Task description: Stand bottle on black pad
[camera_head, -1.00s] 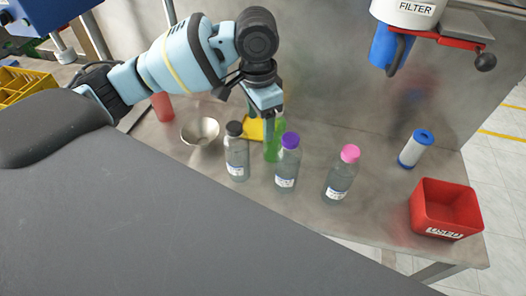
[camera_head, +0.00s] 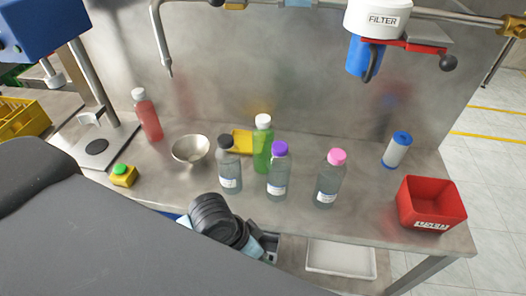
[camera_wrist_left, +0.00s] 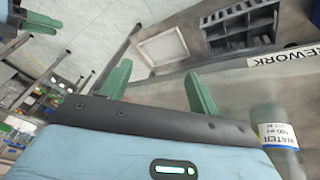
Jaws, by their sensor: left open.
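The black pad (camera_head: 97,146) is a dark disc on the base of the press stand at the left, and it is bare. Clear labelled bottles stand upright mid-table: one with a black cap (camera_head: 230,176), one with a purple cap (camera_head: 278,178), one with a pink cap (camera_head: 328,184). A green bottle (camera_head: 262,150) with a white cap stands behind them, and a red bottle (camera_head: 148,118) at the back left. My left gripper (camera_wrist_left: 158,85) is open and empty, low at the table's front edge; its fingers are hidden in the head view. A water bottle (camera_wrist_left: 279,138) is beside it in the wrist view.
A red bin (camera_head: 430,204) and a blue-capped filter cartridge (camera_head: 397,150) stand right. A divided rack (camera_wrist_left: 243,25) shows in the wrist view.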

